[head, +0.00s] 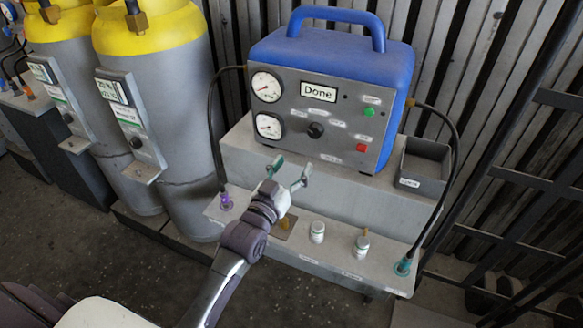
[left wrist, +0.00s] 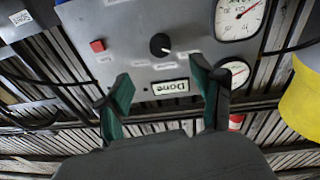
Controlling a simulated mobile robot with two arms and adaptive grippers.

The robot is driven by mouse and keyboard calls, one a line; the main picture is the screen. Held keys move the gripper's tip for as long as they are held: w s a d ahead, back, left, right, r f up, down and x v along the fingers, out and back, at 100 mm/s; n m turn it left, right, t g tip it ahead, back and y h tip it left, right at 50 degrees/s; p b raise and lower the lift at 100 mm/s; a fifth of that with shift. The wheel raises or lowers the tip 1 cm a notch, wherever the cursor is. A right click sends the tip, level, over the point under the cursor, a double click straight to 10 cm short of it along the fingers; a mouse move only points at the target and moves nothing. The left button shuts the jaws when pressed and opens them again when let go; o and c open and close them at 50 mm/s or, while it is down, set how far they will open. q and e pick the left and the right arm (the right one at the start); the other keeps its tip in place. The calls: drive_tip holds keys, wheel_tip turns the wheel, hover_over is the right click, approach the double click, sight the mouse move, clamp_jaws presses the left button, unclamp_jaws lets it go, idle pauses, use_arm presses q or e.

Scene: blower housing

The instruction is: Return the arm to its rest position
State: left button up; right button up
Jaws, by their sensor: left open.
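My left gripper (head: 290,170) is open and empty in the head view, in front of the lower middle of the blue-and-grey machine (head: 335,85). Its two green-lined fingers are spread apart, and they also show in the left wrist view (left wrist: 161,85). My left arm (head: 235,262) reaches up to it from the bottom of the head view. The machine's display (head: 319,92) reads "Done", and it appears upside down in the left wrist view (left wrist: 171,87) between the fingers. I cannot tell how far the fingers are from the panel. My right gripper is in neither view.
The grey bench (head: 330,258) under my gripper holds small white-capped fittings (head: 317,232) and hose ends (head: 403,266). Black hoses (head: 448,180) loop down both sides. Yellow-topped cylinders (head: 150,100) stand at left, a metal rack (head: 535,190) at right. Floor is open at lower left.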

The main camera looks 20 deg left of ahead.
use_arm(q)
drive_tip(key=shift+s, duration=0.1)
idle(0.4)
drive_tip(key=s+f+g, duration=0.3)
drive_tip(key=s+f, duration=0.1)
drive_tip(key=f, duration=0.8)
drive_tip(key=s+f+m+g, duration=0.1)
drive_tip(key=s+f+g, duration=0.3)
drive_tip(key=f, duration=0.9)
drive_tip(key=s+f+g, duration=0.2)
drive_tip(key=s+f, duration=0.3)
drive_tip(key=f, duration=0.7)
drive_tip(key=s+a+f+g, duration=0.1)
drive_tip(key=s+f+g, duration=0.2)
drive_tip(key=s, duration=0.9)
drive_tip(key=s+f+m+g+y, duration=0.1)
drive_tip(key=s+f+g, duration=0.2)
drive_tip(key=s+f, duration=0.7)
drive_tip(key=s+a+f+g, duration=0.1)
drive_tip(key=s+f+g, duration=0.2)
drive_tip(key=s+f, duration=0.4)
drive_tip(key=s, duration=0.6)
drive_tip(key=shift+s+a+f+y, duration=0.2)
drive_tip(key=shift+s+a+y, duration=0.1)
drive_tip(key=shift+s, duration=0.1)
